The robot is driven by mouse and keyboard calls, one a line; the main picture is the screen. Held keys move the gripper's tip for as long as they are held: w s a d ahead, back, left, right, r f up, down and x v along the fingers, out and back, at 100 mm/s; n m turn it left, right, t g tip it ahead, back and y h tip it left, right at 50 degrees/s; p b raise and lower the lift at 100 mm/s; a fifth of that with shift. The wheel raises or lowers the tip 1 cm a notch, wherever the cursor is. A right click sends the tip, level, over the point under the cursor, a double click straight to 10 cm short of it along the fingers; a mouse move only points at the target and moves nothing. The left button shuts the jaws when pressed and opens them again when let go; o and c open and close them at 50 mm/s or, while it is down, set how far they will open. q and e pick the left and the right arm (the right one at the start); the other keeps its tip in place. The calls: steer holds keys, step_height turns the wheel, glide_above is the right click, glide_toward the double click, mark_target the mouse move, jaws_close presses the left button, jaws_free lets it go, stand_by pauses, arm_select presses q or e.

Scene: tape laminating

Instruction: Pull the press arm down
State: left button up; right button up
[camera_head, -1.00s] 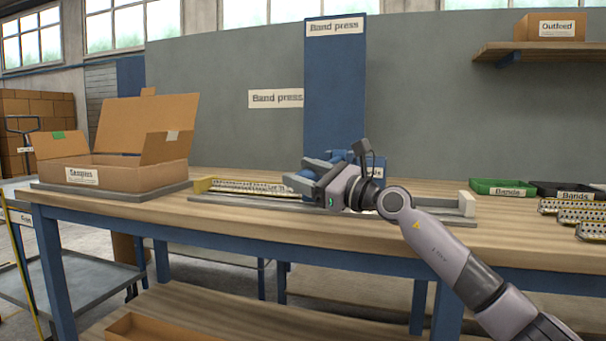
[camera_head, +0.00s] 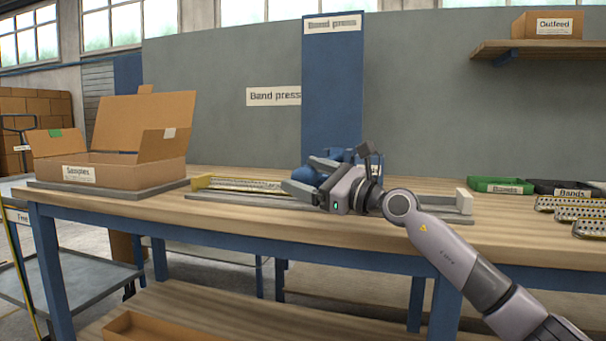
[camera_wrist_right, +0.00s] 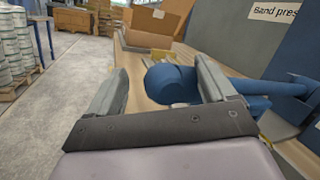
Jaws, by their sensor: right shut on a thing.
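My right gripper (camera_head: 303,177) is at the band press in the middle of the bench. It is shut on the rounded blue end of the press arm (camera_wrist_right: 172,83). In the right wrist view, that end lies between the two fingers (camera_wrist_right: 160,78), against the right-hand finger. The blue arm runs off to the right towards the blue press column (camera_head: 332,90). In the head view the gripper hides much of the press arm. A long strip of dotted parts (camera_head: 240,185) lies on the grey press base (camera_head: 235,197), left of the gripper. My left gripper is not in view.
An open cardboard Samples box (camera_head: 120,172) stands at the left. Green (camera_head: 497,185) and black (camera_head: 560,187) Bands trays and several dotted strips (camera_head: 580,215) lie at the right. A shelf (camera_head: 540,48) with an Outfeed box (camera_head: 548,26) hangs above right.

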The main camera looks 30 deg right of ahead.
steer(key=v, duration=0.5)
steer(key=shift+s+d+f, duration=0.2)
steer(key=shift+f, duration=0.1)
steer(key=shift+s+d+r, duration=0.1)
steer(key=shift+s+r, duration=0.05)
steer(key=shift+s, duration=0.2)
steer(key=shift+r, duration=0.1)
